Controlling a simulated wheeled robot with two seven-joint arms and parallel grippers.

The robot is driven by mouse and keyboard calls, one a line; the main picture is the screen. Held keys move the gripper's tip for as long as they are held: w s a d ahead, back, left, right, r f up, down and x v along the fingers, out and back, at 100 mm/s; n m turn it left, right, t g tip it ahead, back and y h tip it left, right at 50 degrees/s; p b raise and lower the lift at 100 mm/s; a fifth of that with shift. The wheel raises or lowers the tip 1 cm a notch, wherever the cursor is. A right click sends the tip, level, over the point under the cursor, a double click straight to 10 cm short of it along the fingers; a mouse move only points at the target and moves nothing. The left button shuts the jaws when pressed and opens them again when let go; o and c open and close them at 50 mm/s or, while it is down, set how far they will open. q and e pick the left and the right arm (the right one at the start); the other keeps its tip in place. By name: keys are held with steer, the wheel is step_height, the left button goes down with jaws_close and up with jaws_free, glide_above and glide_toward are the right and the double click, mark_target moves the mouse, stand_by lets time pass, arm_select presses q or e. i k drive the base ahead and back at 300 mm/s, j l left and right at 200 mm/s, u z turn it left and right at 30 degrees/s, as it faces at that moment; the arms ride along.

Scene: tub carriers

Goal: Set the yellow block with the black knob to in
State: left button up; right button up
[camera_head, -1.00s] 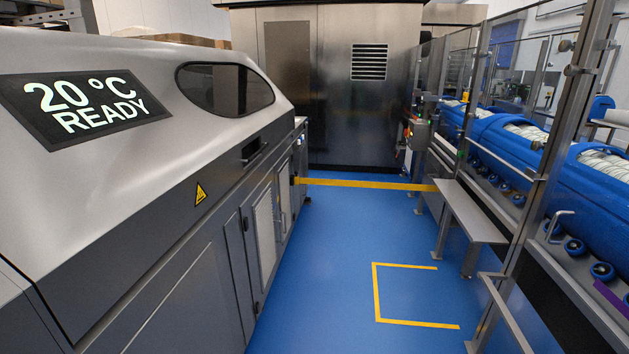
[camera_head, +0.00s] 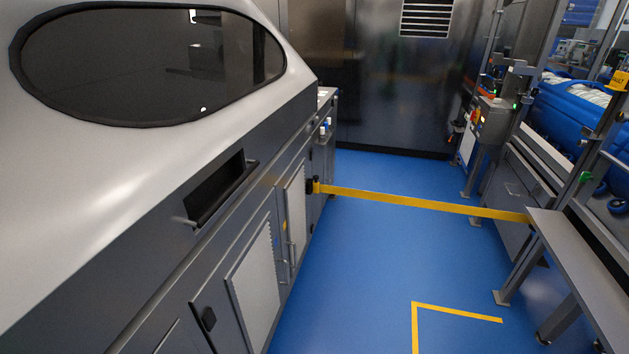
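A small yellow block (camera_head: 316,187) with a dark knob-like part (camera_head: 309,185) sits on the side of the grey machine, at the left end of a yellow bar or strap (camera_head: 420,202). It is too small to tell how the knob is set. The yellow strap runs across the aisle to the right side, near the metal bench. Neither of my grippers is in view.
The grey machine (camera_head: 150,215) with an oval window lines the left. A metal bench (camera_head: 585,265) and posts stand at right. A control box (camera_head: 492,122) is on the right beyond the strap.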

mark_target(316, 183)
steer(key=i+l+u, duration=0.1)
steer(key=u, duration=0.35)
steer(key=i+l+u, duration=0.15)
steer(key=u, duration=0.3)
steer(key=l+u, duration=0.15)
steer(key=u, duration=0.3)
steer(key=i, duration=0.05)
